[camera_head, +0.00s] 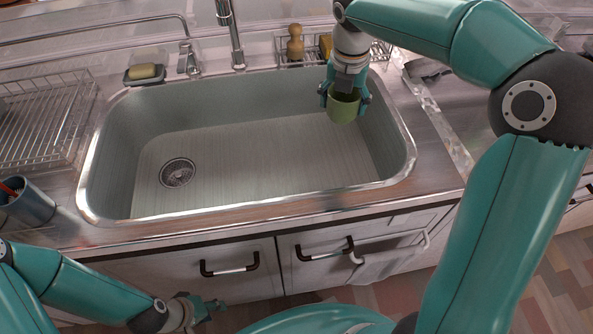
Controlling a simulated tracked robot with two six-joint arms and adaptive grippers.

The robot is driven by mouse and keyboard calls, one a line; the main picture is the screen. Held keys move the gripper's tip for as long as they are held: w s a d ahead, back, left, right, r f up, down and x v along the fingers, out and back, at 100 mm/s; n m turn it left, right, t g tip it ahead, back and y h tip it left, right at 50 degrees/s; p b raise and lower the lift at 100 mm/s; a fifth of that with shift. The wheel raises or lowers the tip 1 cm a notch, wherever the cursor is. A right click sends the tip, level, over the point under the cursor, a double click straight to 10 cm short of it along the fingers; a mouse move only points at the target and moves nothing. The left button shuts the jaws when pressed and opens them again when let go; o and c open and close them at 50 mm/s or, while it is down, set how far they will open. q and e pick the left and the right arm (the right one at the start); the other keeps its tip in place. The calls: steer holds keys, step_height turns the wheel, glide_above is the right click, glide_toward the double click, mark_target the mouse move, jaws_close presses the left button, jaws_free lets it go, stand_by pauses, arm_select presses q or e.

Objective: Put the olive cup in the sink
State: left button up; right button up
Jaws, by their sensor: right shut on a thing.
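The olive cup (342,108) is held by my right gripper (344,95), whose fingers close on it from both sides. The cup is over the right back part of the sink (240,140), inside the rim outline. I cannot tell how high it is above the sink floor. The sink is empty otherwise, with a round drain (177,173) at its left. My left gripper (208,308) is low in front of the cabinet doors, away from the sink. Its fingers are small and partly turned, so I cannot tell its opening.
A faucet (232,40) stands behind the sink. A soap dish (145,74) and a wire rack (45,120) are at the left. A metal cup (27,203) stands front left. A wooden bottle (295,43) is at the back. A clear strip (440,125) lies right of the sink.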

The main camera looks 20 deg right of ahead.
steer(key=shift+d+f+n, duration=0.1)
steer(key=shift+d+n, duration=0.05)
steer(key=shift+n, duration=0.15)
steer(key=shift+f, duration=0.35)
step_height(320, 180, down, 19)
steer(key=b, duration=0.5)
steer(key=shift+f, duration=0.1)
steer(key=o, duration=1.3)
step_height(320, 180, up, 12)
steer(key=s+a+p, duration=0.1)
steer(key=p, duration=0.1)
steer(key=shift+s+p, duration=0.3)
